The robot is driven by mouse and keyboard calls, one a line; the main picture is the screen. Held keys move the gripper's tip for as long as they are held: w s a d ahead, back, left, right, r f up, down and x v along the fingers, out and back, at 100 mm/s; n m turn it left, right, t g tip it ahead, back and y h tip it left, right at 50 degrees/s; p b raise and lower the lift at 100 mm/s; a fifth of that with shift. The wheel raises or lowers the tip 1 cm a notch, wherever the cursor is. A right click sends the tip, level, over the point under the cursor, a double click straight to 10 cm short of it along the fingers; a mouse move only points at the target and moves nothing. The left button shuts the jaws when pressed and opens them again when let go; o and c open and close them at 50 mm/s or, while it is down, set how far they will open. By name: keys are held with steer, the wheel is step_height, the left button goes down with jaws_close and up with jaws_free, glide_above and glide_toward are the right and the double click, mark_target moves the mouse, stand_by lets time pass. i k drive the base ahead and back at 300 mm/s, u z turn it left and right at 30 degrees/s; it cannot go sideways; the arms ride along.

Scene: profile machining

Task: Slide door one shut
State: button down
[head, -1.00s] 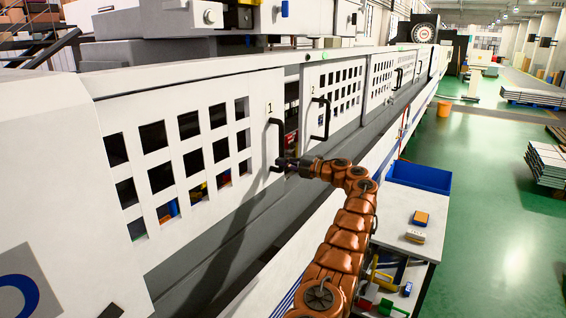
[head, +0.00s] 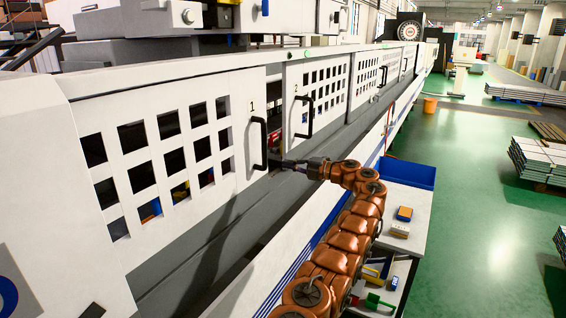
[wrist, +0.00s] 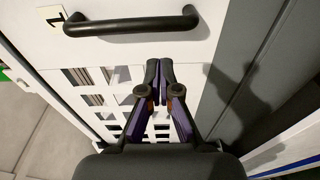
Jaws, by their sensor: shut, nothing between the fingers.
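Door one (head: 225,115) is a white panel with a grid of square windows, a label "1" and a black vertical handle (head: 264,145). A narrow dark gap (head: 275,125) shows between its right edge and door two (head: 325,85). My gripper (head: 274,163) is just right of the lower part of door one's handle. In the wrist view, the handle (wrist: 130,24) crosses the top, and my gripper's fingertips (wrist: 159,68) are together and empty, apart from the bar in the picture. Whether they touch the door face cannot be told.
A side table (head: 405,215) with a blue bin (head: 408,173) and small coloured items stands right of my arm. Farther right the green floor (head: 480,200) is open, with stacked sheets (head: 540,160) beyond. A white ledge runs below the doors.

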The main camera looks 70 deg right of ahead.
mark_target(150, 251)
steer(key=k, duration=1)
